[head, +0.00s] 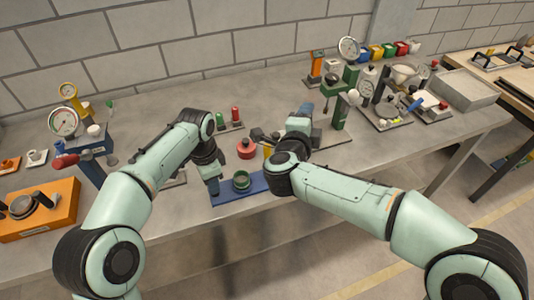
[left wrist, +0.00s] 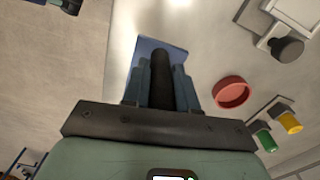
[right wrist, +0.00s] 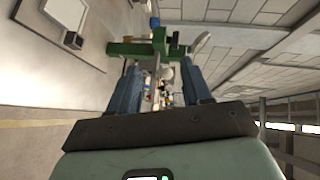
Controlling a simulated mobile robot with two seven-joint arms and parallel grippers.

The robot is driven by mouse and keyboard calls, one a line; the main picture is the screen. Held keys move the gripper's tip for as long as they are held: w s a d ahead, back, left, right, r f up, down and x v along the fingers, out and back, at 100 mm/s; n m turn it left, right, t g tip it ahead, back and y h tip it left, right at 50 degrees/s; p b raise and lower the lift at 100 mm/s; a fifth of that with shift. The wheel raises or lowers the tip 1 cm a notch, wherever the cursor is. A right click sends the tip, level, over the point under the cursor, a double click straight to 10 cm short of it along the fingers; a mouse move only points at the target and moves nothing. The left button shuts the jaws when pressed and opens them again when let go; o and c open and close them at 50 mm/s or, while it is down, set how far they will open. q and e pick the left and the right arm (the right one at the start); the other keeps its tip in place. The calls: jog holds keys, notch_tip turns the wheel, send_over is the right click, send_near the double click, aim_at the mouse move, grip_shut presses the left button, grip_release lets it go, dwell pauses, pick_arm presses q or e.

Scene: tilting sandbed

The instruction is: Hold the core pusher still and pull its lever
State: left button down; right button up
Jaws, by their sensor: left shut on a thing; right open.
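A green stand (head: 339,110) with an upright post and a pale-knobbed lever (head: 352,97) is at the right of the bench; I take it for the core pusher. In the right wrist view its green body (right wrist: 135,48) lies beyond my fingertips. My right gripper (head: 306,110) is open and apart from it; its two fingers (right wrist: 162,75) show empty space between them. My left gripper (head: 213,187) is low at the bench's front, shut on a dark cylinder (left wrist: 161,70) above a blue plate (left wrist: 150,46). My left fingers hide part of the cylinder.
A green ring (head: 241,182) sits on the blue plate, and a red round piece (head: 246,148) is behind it. Gauges crowd the left and right of the bench. An orange box (head: 45,212) is at the left. The back middle is fairly clear.

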jog(key=m+g, duration=0.2)
jog(key=m, duration=0.1)
jog(key=m+g+y, duration=0.6)
jog(key=m+g, duration=0.2)
jog(key=m, duration=0.3)
send_near(268, 152)
jog(key=x, duration=1.2)
jog(key=shift+c, duration=0.4)
grip_shut()
